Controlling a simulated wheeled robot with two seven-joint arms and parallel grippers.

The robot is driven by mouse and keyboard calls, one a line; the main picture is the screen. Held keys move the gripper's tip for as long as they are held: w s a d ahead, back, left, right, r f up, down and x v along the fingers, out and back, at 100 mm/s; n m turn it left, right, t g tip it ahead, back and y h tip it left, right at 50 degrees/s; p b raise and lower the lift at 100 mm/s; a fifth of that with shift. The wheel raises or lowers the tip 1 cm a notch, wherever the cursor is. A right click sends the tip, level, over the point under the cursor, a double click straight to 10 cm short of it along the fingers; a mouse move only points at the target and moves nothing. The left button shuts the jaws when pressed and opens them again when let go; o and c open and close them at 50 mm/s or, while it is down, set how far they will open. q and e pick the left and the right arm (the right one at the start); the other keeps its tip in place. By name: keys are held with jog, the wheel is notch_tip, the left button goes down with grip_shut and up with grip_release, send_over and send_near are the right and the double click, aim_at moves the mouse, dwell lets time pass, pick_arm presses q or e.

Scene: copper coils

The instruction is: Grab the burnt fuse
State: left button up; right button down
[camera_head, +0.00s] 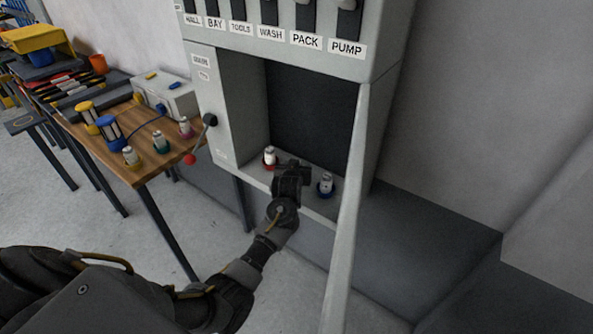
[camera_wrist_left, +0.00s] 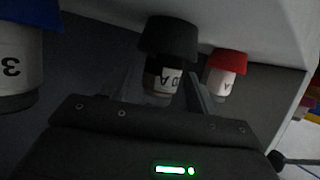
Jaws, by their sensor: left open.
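A black-based fuse (camera_wrist_left: 172,80) with a pale label and a darker part stands in the middle of the row in the left wrist view, where everything appears upside down. My left gripper (camera_wrist_left: 166,88) is open, with its fingers on either side of this fuse; I cannot tell if they touch it. In the head view my left gripper (camera_head: 292,172) is inside the cabinet bay and hides this fuse. A red-based fuse (camera_head: 269,157) stands to its left and a blue-based fuse (camera_head: 326,184) to its right. They also show in the wrist view, red (camera_wrist_left: 225,75) and blue (camera_wrist_left: 18,65). My right gripper is out of view.
The grey cabinet (camera_head: 220,105) walls the bay, with its open door (camera_head: 350,215) at the right. A wooden table (camera_head: 138,175) at the left holds yellow-, green- and magenta-based fuses, a grey box (camera_head: 168,98) and tools. A red-knobbed lever (camera_head: 190,159) sticks out by the cabinet.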

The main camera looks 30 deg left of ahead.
pick_arm(q)
jog(key=c, duration=1.1)
